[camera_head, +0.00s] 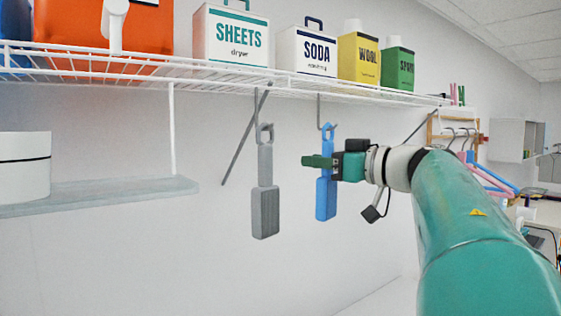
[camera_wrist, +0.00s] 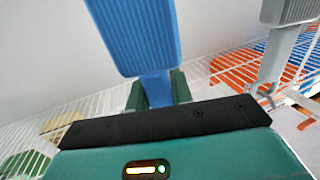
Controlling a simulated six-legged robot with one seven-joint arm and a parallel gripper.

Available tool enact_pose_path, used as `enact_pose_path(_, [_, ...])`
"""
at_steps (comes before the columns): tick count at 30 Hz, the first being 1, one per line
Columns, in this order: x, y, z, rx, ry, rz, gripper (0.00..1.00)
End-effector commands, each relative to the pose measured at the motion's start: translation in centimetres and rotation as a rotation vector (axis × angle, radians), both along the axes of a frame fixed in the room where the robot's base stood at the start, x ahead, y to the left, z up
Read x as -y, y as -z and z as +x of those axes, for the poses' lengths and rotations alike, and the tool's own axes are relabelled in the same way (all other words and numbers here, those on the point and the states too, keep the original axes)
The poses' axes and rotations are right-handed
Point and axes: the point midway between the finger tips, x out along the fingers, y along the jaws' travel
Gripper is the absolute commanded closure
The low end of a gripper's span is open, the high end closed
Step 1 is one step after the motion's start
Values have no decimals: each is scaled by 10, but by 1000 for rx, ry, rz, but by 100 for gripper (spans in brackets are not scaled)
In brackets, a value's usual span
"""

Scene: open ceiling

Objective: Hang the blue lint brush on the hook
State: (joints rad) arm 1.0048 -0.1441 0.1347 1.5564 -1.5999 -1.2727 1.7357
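The blue lint brush (camera_head: 326,199) hangs upright below the wire shelf, head down and loop up. In the wrist view the brush (camera_wrist: 138,35) shows its wide ribbed head and narrow handle. My gripper (camera_head: 319,162) is at its handle; in the wrist view the green fingers (camera_wrist: 158,90) press close on both sides of the handle. A grey hook (camera_head: 318,107) hangs from the shelf, with its lower end at the brush's loop. I cannot tell whether the loop is around the hook or just in front of it.
A grey lint brush (camera_head: 265,208) hangs on another hook to the left. The white wire shelf (camera_head: 290,85) above carries boxes and bottles. A lower ledge (camera_head: 100,193) holds a white container (camera_head: 25,167). The wall below the brushes is clear.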

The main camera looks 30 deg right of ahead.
Motion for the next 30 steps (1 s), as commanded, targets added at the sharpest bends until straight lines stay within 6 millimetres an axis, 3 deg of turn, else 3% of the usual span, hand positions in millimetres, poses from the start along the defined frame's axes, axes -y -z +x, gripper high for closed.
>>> enact_pose_path(1, [0, 0, 0, 0, 0, 0, 69])
enact_pose_path(3, [0, 0, 0, 0, 0, 0, 55])
enact_pose_path(4, [0, 0, 0, 0, 0, 0, 53])
enact_pose_path(16, [3, 0, -8, 0, 0, 0, 53])
enact_pose_path(20, [11, 0, -27, 0, 2, -1, 53])
enact_pose_path(30, [41, 0, -95, 1, 2, 0, 53])
